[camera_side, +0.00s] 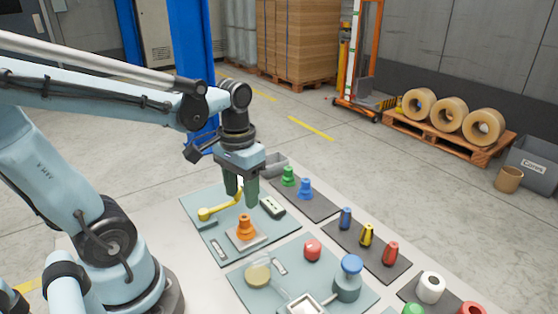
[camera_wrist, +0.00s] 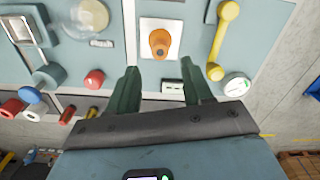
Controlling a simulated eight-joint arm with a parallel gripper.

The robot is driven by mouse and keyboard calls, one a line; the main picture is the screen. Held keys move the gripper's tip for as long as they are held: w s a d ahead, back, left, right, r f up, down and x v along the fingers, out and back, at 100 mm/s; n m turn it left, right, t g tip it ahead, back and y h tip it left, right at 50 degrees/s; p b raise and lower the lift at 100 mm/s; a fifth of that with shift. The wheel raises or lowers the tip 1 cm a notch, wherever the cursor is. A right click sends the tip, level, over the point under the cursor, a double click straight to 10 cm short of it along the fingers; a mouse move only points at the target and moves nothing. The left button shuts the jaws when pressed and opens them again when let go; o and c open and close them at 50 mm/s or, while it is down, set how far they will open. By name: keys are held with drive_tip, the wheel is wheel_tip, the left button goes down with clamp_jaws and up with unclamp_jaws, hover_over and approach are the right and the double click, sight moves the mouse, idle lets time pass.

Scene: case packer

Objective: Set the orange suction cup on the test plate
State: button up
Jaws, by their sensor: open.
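The orange suction cup (camera_side: 245,228) stands upright on a pale square plate (camera_side: 260,239), which looks like the test plate. The wrist view shows the orange cup (camera_wrist: 159,42) near the middle of the white square (camera_wrist: 176,28). My gripper (camera_side: 240,197) is open, with its two green fingers pointing down above and behind the cup in the side view. In the wrist view the open fingertips (camera_wrist: 158,73) are below the cup in the picture, apart from it, with nothing between them.
Green and blue suction cups (camera_side: 305,188) stand on a dark mat. A red piece (camera_side: 312,250) and a blue-topped knob (camera_side: 350,270) occupy the front mat.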

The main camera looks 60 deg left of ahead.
sight(244, 217)
drive_tip(key=w+d+r+m+t, duration=0.2)
drive_tip(key=w+d+m+t, duration=0.1)
drive_tip(key=t, duration=0.4)
drive_tip(key=shift+w+d+r, duration=0.3)
drive_tip(key=shift+w+d, duration=0.25)
drive_tip(key=shift+d, duration=0.7)
